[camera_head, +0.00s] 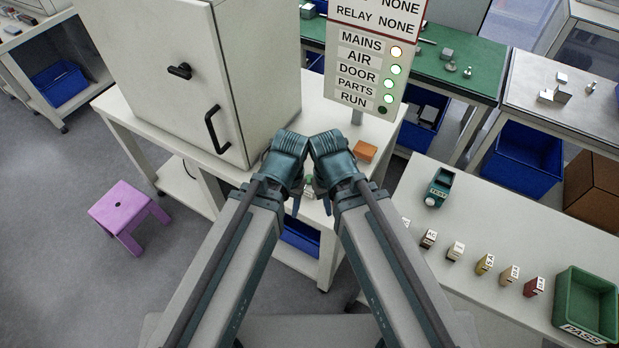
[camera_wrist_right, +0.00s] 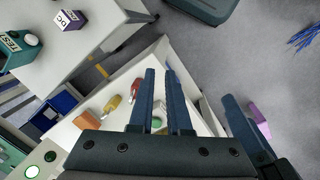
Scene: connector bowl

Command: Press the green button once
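A small round green button (camera_wrist_right: 157,122) shows in the right wrist view on the white bench top, seen through the gap between my right gripper's fingers. In the head view a bit of green (camera_head: 309,183) shows between the two grippers, mostly hidden by them. My right gripper (camera_head: 326,208) is pointed down at the bench; its blue fingers (camera_wrist_right: 164,72) stand slightly apart with nothing between them. Contact with the button cannot be told. My left gripper (camera_head: 296,208) is close beside it, also pointed down; its finger gap is not clear.
A red knob (camera_wrist_right: 135,88), a yellow knob (camera_wrist_right: 112,103) and an orange block (camera_head: 365,151) are near the button. A white cabinet (camera_head: 160,70) stands behind left. The sign panel (camera_head: 362,70) has its upper lamps lit and RUN dark. A side table (camera_head: 470,215) holds small labelled blocks.

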